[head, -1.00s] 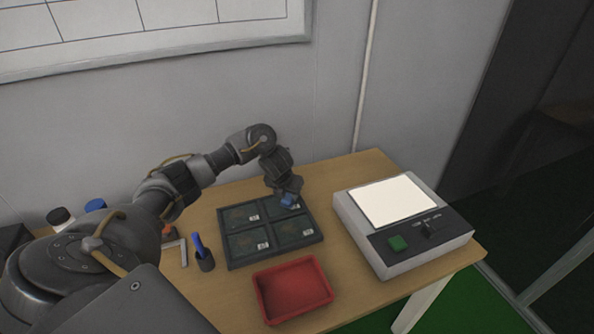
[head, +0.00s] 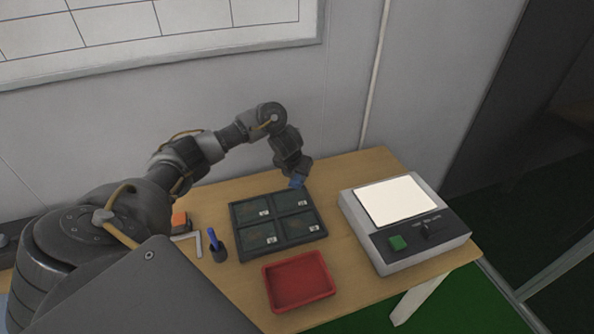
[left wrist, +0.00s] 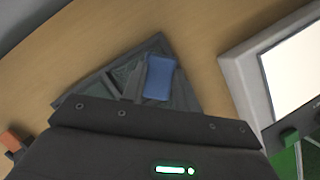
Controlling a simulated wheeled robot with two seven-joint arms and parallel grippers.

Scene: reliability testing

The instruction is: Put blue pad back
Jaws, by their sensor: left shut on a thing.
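The blue pad (left wrist: 160,77) is a small rounded blue block held at the tips of my left gripper. In the head view the blue pad (head: 297,182) shows just below the left gripper (head: 297,173), over the back right edge of the dark tray (head: 237,240). My left gripper is shut on the pad. The tray has four compartments, each with a dark green board and a small white label. Whether the pad touches the tray or hangs above it is hard to tell. My right gripper is not in view.
A white device (head: 377,243) with a bright panel and green button stands right of the tray. A red bin (head: 299,281) sits in front. A pen holder (head: 218,253) with a blue pen, a metal square (head: 198,243) and an orange object (head: 180,219) lie left. A wall stands behind.

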